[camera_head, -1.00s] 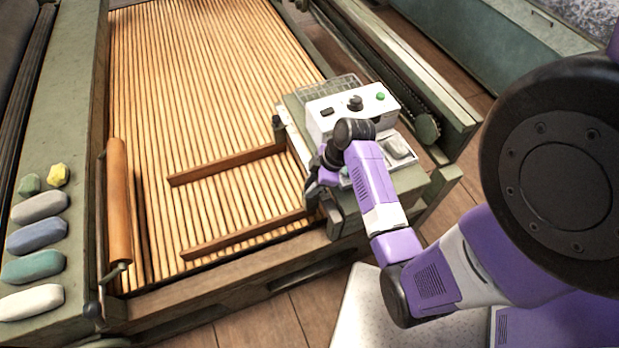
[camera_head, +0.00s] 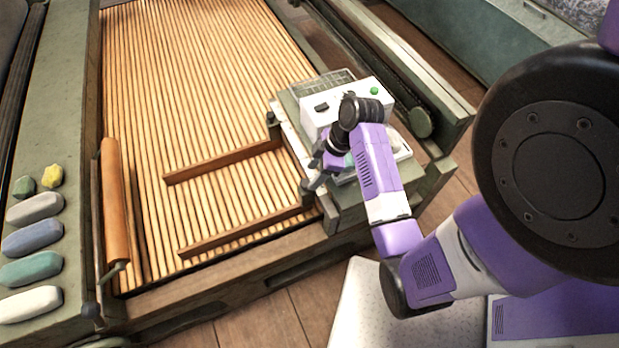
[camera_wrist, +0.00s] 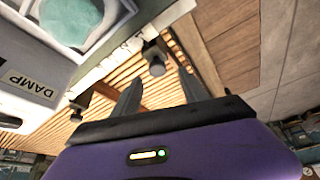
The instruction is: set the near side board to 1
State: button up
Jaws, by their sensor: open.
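The near side board (camera_head: 245,231) is a long brown bar lying across the slatted apron (camera_head: 200,90), at its near end. The far side board (camera_head: 222,161) lies roughly parallel behind it. My gripper (camera_head: 308,178) is at the right edge of the apron, by the right end of the near board. In the wrist view its two fingers (camera_wrist: 158,88) are apart and empty, with a dark knob (camera_wrist: 155,62) showing beyond and between them. It looks like the near board's knob. A second dark knob (camera_wrist: 80,104) is to its left. I cannot read any scale numbers.
A white control box (camera_head: 350,100) with a green button stands right of the apron. A label reading DAMP (camera_wrist: 32,86) and a pale tray with a teal piece (camera_wrist: 72,18) are close beside my gripper. A wooden roller (camera_head: 115,200) and several coloured blocks (camera_head: 32,237) are at left.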

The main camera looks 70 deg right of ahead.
jog(key=shift+v, duration=1.3)
jog(key=w+d+r+m+t+h, duration=0.4)
jog(key=w+d+r+m+h, duration=0.15)
jog(key=d+m+h, duration=0.2)
jog(key=s+a+r+t+h, duration=0.15)
jog(key=a+r, duration=0.25)
jog(key=a, duration=0.4)
jog(key=a+r+t, duration=0.3)
jog(key=a+r, duration=0.2)
jog(key=a, duration=0.2)
jog(key=s+a+r+n+t+y, duration=0.1)
jog(key=s+a+r+n+y, duration=0.1)
jog(key=s+a, duration=0.4)
jog(key=s+a+r+n+t+y, duration=0.1)
jog(key=s+a+y, duration=0.4)
jog(key=a, duration=0.8)
jog(key=shift+s+a+r+n+y, duration=0.2)
jog(key=shift+s+r+n+y, duration=0.15)
jog(key=shift+s+r, duration=0.25)
